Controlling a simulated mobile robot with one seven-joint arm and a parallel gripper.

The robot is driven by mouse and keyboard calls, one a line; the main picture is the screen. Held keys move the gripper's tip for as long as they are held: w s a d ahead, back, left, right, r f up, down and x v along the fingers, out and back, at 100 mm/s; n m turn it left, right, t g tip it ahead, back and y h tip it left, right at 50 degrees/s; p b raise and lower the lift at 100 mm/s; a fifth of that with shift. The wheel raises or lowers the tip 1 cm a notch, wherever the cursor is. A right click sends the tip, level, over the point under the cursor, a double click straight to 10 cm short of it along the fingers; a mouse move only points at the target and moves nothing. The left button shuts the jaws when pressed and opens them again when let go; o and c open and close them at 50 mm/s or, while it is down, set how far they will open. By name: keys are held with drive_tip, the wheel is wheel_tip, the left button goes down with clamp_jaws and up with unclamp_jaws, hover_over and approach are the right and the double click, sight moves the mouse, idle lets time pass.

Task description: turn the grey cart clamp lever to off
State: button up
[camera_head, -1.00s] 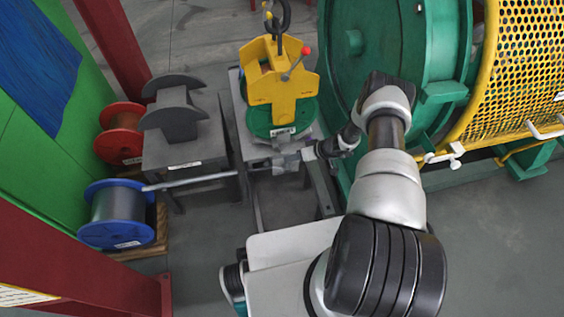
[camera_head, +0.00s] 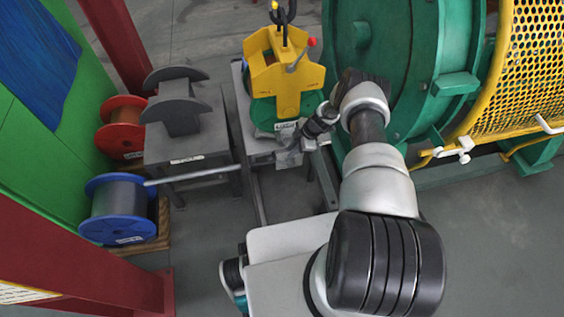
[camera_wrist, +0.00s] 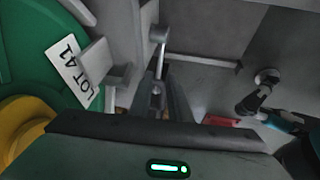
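The grey cart (camera_head: 243,103) stands in the middle of the head view, carrying a green reel (camera_head: 262,113) under a yellow lifting frame (camera_head: 286,78). My gripper (camera_head: 290,155) is low at the cart's near end. In the wrist view a small grey lever with a round end (camera_wrist: 159,35) stands by the cart's upright plate. Its lower part runs down between the two dark fingers of my gripper (camera_wrist: 160,92). The fingers look apart, with a narrow gap around the lever; firm contact does not show. The lever is hidden in the head view.
A long grey bar (camera_head: 195,176) sticks out left from the cart's near end. A grey stand (camera_head: 215,125) and red (camera_head: 121,136) and blue (camera_head: 98,226) spools are left. The green machine (camera_head: 395,60) and yellow mesh guard (camera_head: 525,65) are close on the right.

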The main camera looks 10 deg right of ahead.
sight(282, 162)
drive_tip(key=b+x, duration=0.4)
drive_tip(key=x, duration=0.6)
clamp_jaws()
